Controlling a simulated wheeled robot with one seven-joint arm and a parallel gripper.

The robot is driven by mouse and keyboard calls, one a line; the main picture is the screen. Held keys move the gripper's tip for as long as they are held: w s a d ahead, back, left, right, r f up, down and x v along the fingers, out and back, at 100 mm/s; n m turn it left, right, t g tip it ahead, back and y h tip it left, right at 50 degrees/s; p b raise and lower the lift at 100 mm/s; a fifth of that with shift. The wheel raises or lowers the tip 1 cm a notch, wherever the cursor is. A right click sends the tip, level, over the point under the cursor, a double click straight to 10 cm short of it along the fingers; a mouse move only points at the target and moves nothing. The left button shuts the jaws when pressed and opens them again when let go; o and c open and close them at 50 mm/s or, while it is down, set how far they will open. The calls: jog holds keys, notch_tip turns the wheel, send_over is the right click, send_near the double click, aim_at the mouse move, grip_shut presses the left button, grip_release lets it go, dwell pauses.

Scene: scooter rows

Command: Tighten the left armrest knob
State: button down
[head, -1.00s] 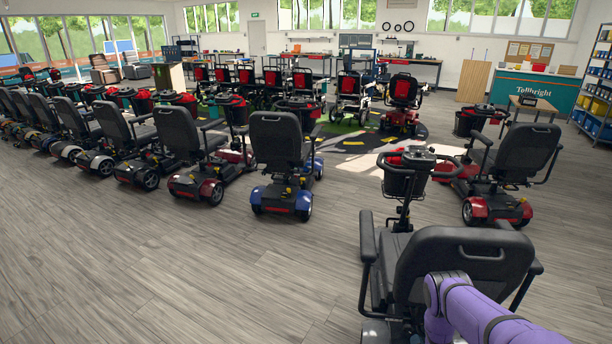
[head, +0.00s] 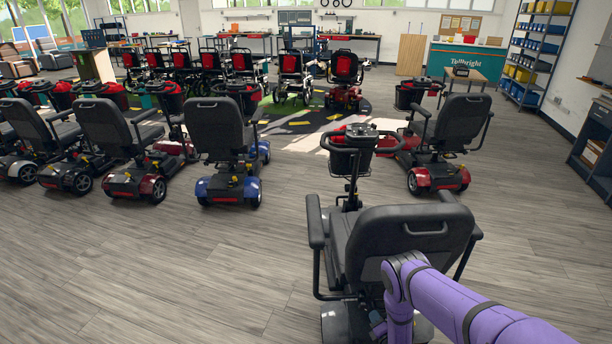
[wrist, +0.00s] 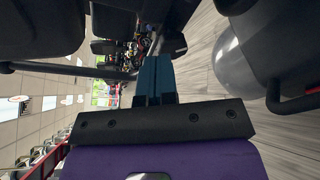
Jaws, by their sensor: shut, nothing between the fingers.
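The nearest scooter has a black seat back (head: 408,238) in the head view. Its left armrest (head: 315,222) is a black pad on a dark bar at the seat's left side. I cannot make out the armrest knob in either view. My purple arm reaches in from the lower right, and its end is outside the head view. In the wrist view my gripper (wrist: 155,68) shows its teal fingers closed together, with nothing seen between them. Dark scooter parts lie close around the fingertips; I cannot tell whether they touch.
In the wrist view, turned sideways, a dark bar (wrist: 55,68) runs at left, and a grey rounded part (wrist: 238,62) and red-ended tube (wrist: 292,105) are at right. A blue scooter (head: 225,140) and a red one (head: 450,135) stand farther off. Open floor (head: 180,260) lies at left.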

jog(key=x, duration=0.4)
jog(key=shift+w+d+r, duration=0.2)
jog(key=shift+d, duration=0.2)
jog(key=shift+w+r, duration=0.15)
jog(key=shift+w, duration=0.15)
jog(key=shift+w+a+r, duration=0.1)
jog(key=shift+w+a, duration=0.1)
jog(key=shift+d+f, duration=0.7)
jog(key=shift+f, duration=0.4)
dwell(0.6)
jog(key=shift+w+d, duration=0.1)
jog(key=shift+d, duration=0.3)
send_near(373, 302)
jog(key=shift+w+a+f, duration=0.15)
jog(key=shift+a+f, duration=0.6)
